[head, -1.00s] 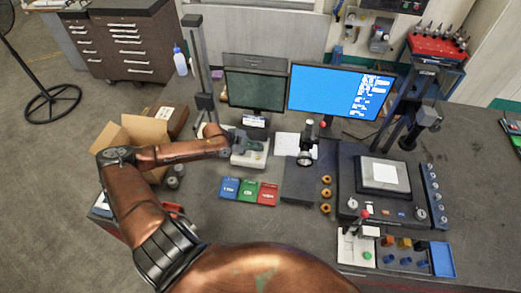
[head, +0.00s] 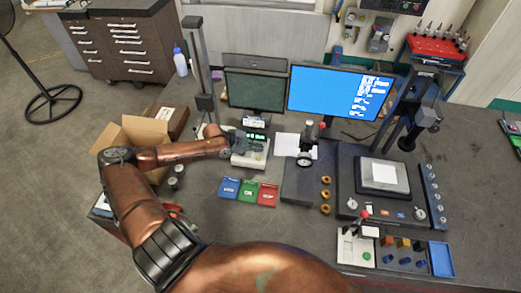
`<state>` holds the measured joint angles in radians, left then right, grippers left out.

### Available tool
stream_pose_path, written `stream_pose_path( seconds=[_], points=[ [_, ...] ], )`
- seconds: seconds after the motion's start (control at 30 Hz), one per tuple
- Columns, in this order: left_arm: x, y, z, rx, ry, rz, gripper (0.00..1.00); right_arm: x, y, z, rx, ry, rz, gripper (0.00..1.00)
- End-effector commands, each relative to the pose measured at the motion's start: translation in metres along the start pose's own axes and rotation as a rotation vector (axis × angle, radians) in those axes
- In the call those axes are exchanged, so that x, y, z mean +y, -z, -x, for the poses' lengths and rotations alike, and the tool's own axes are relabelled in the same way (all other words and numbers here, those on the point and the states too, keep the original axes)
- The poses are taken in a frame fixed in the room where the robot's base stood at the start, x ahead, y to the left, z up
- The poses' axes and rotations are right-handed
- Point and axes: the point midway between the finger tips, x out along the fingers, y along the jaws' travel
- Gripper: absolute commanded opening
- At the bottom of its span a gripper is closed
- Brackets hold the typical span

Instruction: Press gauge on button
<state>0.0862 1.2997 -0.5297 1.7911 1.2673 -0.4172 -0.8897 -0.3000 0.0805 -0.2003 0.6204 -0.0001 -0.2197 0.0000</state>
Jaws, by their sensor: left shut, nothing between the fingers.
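A small pale gauge unit (head: 240,160) with a dark face stands on the bench in front of the left monitor. A green lit display (head: 256,136) shows at its upper part. My left arm reaches in from the left, and my left gripper (head: 255,146) is shut and empty right at the face of the unit. The fingertips are small and dark against it, so I cannot tell whether they touch a button. The button itself is hidden or too small to tell. My right gripper is not in view.
A dial indicator stand (head: 306,146) is to the right. Two monitors (head: 340,92) stand behind. An open cardboard box (head: 142,131) is at the left. A tall column (head: 197,55) rises behind my arm.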

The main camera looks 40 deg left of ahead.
Motion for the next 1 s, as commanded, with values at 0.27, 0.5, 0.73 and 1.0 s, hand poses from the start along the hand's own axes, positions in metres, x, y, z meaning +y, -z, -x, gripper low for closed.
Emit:
stream_pose_path(
  seconds=[0.27, 0.5, 0.73, 1.0],
  points=[
    [-0.005, 0.005, 0.006, 0.0, 0.0, 0.0, 0.0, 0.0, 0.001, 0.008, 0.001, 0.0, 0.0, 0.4],
    [-0.017, 0.017, 0.023, 0.0, 0.001, 0.0, 0.0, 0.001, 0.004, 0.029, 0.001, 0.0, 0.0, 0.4],
    [-0.028, 0.028, 0.038, 0.0, 0.0, 0.0, 0.0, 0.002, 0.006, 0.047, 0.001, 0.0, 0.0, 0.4],
    [-0.03, 0.031, 0.042, 0.0, 0.0, 0.0, 0.0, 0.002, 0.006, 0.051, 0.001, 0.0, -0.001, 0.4]
  ],
)
